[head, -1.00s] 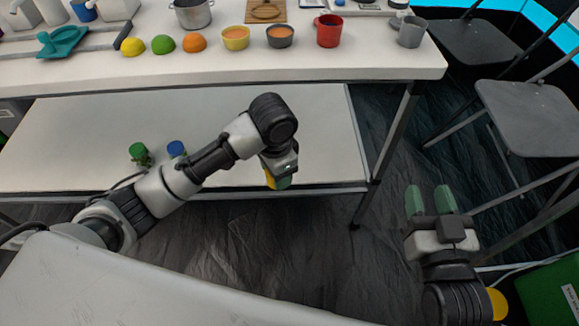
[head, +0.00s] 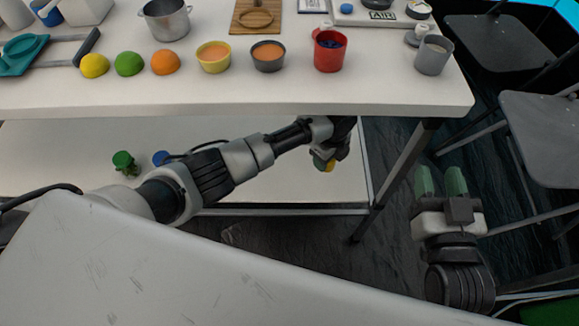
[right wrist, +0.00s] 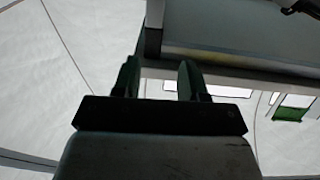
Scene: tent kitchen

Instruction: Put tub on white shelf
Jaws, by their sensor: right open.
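The white shelf (head: 285,185) is the low white board under the table in the head view. My left gripper (head: 326,163) is under the tabletop, over the right part of this shelf, pointing down. A small yellow thing (head: 328,166) shows at its fingertips. I cannot tell whether it is the tub or whether the jaws are shut on it. My right gripper (head: 440,182) is open and empty, right of the table; its green fingers also show in the right wrist view (right wrist: 158,80). No other thing is clearly a tub.
A green-lidded jar (head: 124,163) and a blue-topped one (head: 160,158) stand on the shelf's left part. The tabletop (head: 230,98) overhangs the shelf and carries bowls, fruit halves and a red mug (head: 328,52). A table leg (head: 395,180) and dark chairs (head: 540,130) are at right.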

